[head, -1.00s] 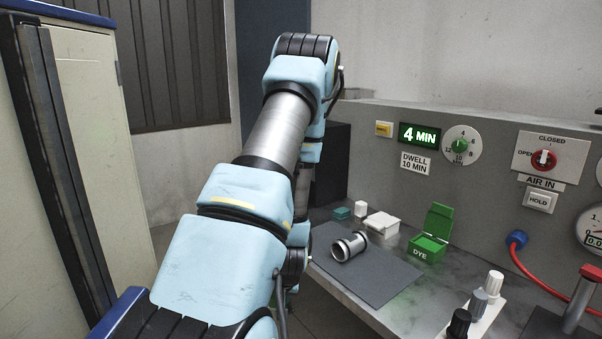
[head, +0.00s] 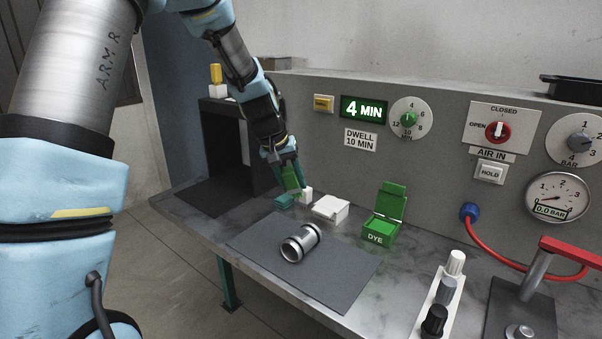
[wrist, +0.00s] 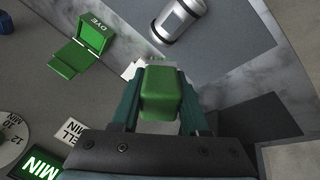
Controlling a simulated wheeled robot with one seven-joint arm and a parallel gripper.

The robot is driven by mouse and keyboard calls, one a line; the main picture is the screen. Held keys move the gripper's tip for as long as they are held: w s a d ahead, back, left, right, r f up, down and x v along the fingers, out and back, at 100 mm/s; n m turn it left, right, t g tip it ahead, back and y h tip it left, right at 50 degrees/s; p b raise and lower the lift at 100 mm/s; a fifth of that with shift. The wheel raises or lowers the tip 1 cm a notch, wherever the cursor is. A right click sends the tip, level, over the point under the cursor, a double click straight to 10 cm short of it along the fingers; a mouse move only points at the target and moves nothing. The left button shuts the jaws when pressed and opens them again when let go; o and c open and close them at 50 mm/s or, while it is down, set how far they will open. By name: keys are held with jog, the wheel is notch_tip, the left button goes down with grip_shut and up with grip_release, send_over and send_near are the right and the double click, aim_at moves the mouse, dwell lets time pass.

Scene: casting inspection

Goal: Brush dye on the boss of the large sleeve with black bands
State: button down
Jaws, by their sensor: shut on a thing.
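The sleeve (head: 301,243), a silvery tube with black bands, lies on its side on a dark mat (head: 345,283). It also shows at the top of the wrist view (wrist: 179,18). I cannot make out its boss. The green dye box (head: 380,230) stands behind the mat with its lid open; it also shows in the wrist view (wrist: 70,60). My gripper (head: 290,188) is shut on a green block-shaped handle (wrist: 160,95), left of the dye box and behind the mat. Any bristles are hidden.
A dark booth (head: 226,150) stands at the left. Several knobs (head: 447,291) and a red-handled clamp (head: 540,275) are at the right.

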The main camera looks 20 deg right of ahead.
aim_at(302, 193)
jog(key=shift+s+d+r+m, duration=0.15)
jog(key=shift+s+d+r, duration=0.15)
jog(key=shift+d+r, duration=0.25)
jog(key=shift+s+d+r+m, duration=0.15)
jog(key=shift+s+d+r, duration=0.1)
jog(key=shift+d+r, duration=0.2)
jog(key=shift+s, duration=0.1)
jog(key=shift+f+b, duration=1.75)
jog(key=shift+f, duration=0.6)
jog(key=shift+s+d, duration=0.1)
jog(key=shift+d, duration=0.05)
